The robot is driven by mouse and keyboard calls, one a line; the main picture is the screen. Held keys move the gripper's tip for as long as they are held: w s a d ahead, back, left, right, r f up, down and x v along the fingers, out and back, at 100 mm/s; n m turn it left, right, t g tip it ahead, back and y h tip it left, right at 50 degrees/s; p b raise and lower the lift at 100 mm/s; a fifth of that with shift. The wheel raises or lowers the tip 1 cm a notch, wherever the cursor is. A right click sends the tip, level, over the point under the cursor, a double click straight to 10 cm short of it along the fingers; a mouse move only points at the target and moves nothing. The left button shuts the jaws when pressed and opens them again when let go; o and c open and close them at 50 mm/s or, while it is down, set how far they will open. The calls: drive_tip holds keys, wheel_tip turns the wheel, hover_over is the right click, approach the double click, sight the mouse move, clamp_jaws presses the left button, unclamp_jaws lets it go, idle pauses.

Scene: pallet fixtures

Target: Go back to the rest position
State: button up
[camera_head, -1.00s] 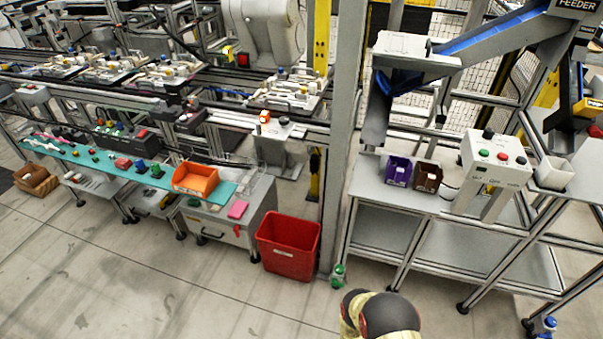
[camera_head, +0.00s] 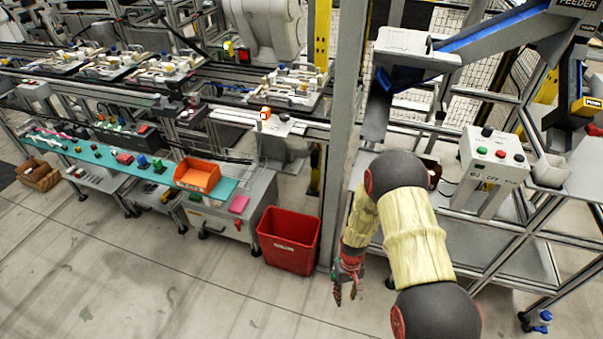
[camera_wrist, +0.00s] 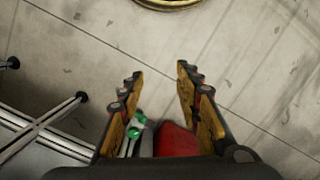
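My gripper (camera_head: 347,291) hangs in front of the steel post in the head view, to the right of the red bin, with its fingers pointing down at the floor. In the wrist view its two fingers (camera_wrist: 158,82) stand apart with nothing between their tips, only bare floor beyond. My arm, with tan sleeves and dark joints, rises from the bottom right of the head view and bends down to the gripper. It hides part of the right-hand bench.
A red bin (camera_head: 289,240) stands on the floor left of my gripper. A steel bench frame (camera_head: 500,258) is on the right with a button box (camera_head: 495,152). An orange tray (camera_head: 197,175) sits on the teal worktop at left. The front left floor is clear.

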drive_tip(key=s+d+r+m+t+p, duration=0.1)
drive_tip(key=s+r, duration=0.5)
drive_tip(key=r, duration=1.3)
drive_tip(key=s+d+r+m+t+p, duration=0.1)
drive_tip(key=s+r+t, duration=0.3)
drive_tip(key=r, duration=1.6)
drive_tip(key=s+d+r+t+p, duration=0.1)
drive_tip(key=s+r, duration=0.6)
drive_tip(key=r, duration=1.2)
drive_tip(key=shift+s+r+m+t+p, duration=0.35)
drive_tip(key=shift+r+m+t+p, duration=0.05)
drive_tip(key=shift+t+p, duration=0.55)
drive_tip(key=shift+d, duration=0.2)
drive_tip(key=shift+c, duration=0.5)
